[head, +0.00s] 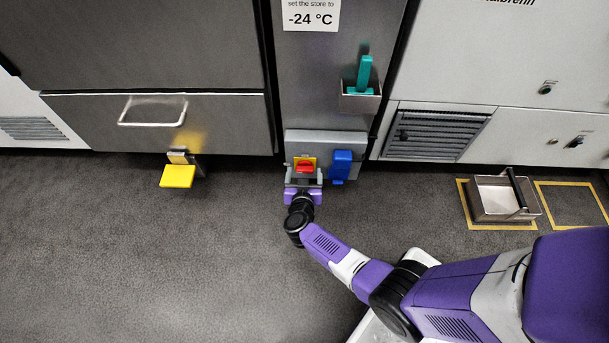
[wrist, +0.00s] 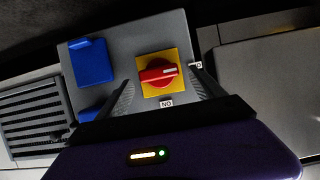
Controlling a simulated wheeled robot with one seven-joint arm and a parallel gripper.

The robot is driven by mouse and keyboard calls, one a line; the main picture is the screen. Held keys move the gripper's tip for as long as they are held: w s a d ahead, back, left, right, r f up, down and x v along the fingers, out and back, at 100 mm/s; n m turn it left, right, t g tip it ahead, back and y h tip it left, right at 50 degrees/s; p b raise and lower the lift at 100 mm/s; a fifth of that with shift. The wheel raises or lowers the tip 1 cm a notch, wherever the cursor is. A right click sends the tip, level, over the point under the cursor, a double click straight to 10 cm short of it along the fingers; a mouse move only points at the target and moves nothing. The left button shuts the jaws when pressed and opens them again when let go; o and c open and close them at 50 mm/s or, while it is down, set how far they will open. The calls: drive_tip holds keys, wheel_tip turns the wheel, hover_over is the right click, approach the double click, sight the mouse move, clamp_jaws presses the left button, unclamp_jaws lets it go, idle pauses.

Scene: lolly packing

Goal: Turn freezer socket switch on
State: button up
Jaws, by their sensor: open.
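The freezer socket switch is a red rotary knob (head: 305,167) on a yellow square plate (head: 312,160), fixed to a grey socket box (head: 325,140) low on the dark column. In the wrist view the knob (wrist: 158,73) carries a white mark pointing right, towards a small label partly hidden by a finger. Another label (wrist: 166,103), reading ON upside down, sits at the plate's lower edge. My gripper (head: 304,180) is in front of the knob. Its open fingers (wrist: 162,78) stand on either side of the knob; I cannot tell whether they touch it.
A blue socket cover (head: 341,165) is right of the switch on the same box. A metal holder (head: 361,102) with a teal-handled tool hangs above. A yellow pedal (head: 178,176) juts out at the left, and a metal tray (head: 497,200) lies on the floor at right.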

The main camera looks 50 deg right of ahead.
drive_tip(key=shift+b+x, duration=0.3)
drive_tip(key=shift+x, duration=0.5)
drive_tip(key=shift+c, duration=0.2)
drive_tip(key=c, duration=1.3)
